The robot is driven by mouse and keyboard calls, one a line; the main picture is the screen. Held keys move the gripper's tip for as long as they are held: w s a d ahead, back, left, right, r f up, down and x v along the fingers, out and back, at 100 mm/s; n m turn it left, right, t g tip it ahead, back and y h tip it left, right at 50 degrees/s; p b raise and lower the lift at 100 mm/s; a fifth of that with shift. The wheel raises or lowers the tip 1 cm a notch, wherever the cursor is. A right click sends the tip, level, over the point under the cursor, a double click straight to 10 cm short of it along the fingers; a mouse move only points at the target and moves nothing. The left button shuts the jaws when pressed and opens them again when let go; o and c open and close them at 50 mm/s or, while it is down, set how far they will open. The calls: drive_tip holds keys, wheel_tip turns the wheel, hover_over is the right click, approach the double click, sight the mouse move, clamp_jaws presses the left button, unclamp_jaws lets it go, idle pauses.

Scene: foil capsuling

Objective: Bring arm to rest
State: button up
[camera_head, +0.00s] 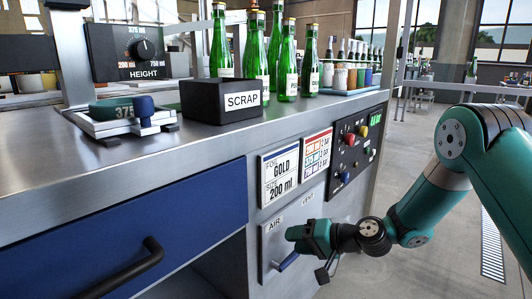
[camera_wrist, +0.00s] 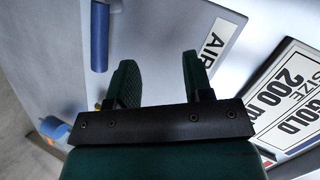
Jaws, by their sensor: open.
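My teal arm (camera_head: 437,207) reaches in from the right, in front of the machine's lower front. My gripper (camera_head: 298,238) is beside the AIR/VENT panel (camera_head: 307,209), close to a blue lever (camera_head: 288,262). In the wrist view my gripper (camera_wrist: 160,72) has its two green fingers apart, with nothing between them. A blue handle (camera_wrist: 99,37) lies to the left of the fingers there, outside them. The AIR label (camera_wrist: 212,44) shows just right of the fingers. Whether a finger touches the panel or lever cannot be told.
Below are a blue drawer (camera_head: 110,231) with a black handle (camera_head: 124,272) and a button panel (camera_head: 353,148). Open floor (camera_head: 420,125) lies to the right.

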drive_tip(key=s+a+r+n+g+h, duration=0.1)
drive_tip(key=s+a+r+n+g, duration=0.2)
drive_tip(key=s+r, duration=0.5)
drive_tip(key=s+d+r+n+g+h, duration=0.1)
drive_tip(key=s+d+r+n+h, duration=0.15)
drive_tip(key=s, duration=0.55)
drive_tip(key=s+d+r+n+g+h, duration=0.1)
drive_tip(key=s+d+r+h, duration=0.2)
drive_tip(key=s, duration=0.5)
drive_tip(key=s+d+r+n+g+h, duration=0.15)
drive_tip(key=s+d, duration=0.25)
drive_tip(key=s, duration=0.5)
wheel_tip(320, 180, up, 30)
drive_tip(key=p, duration=2.8)
drive_tip(key=shift+w, duration=0.4)
